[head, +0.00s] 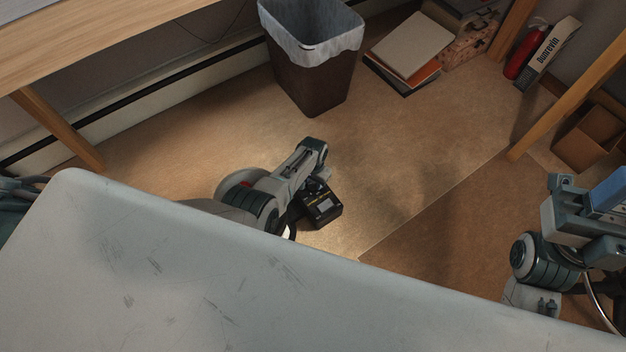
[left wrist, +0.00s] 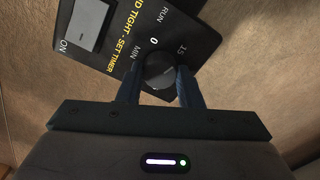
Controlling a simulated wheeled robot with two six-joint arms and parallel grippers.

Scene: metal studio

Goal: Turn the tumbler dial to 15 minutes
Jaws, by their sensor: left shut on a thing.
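The tumbler's black control panel (head: 322,206) sits just beyond the light tabletop's edge in the head view. In the left wrist view the panel (left wrist: 112,50) carries a grey switch marked ON, yellow lettering, and the marks 0, 15, MIN and RUN. The round black dial (left wrist: 159,71) is below the 0 and 15 marks. My left gripper (left wrist: 158,88) has one finger on each side of the dial and is shut on it. I cannot clearly read the dial's pointer. In the head view my left gripper (head: 309,187) is at the panel, its fingertips mostly hidden.
A lined waste bin (head: 312,75), stacked books (head: 408,50), a red cylinder (head: 525,52) and a cardboard box (head: 590,140) stand on the brown floor. My right arm is at the right edge; its fingertips are unclear. Bare floor surrounds the panel.

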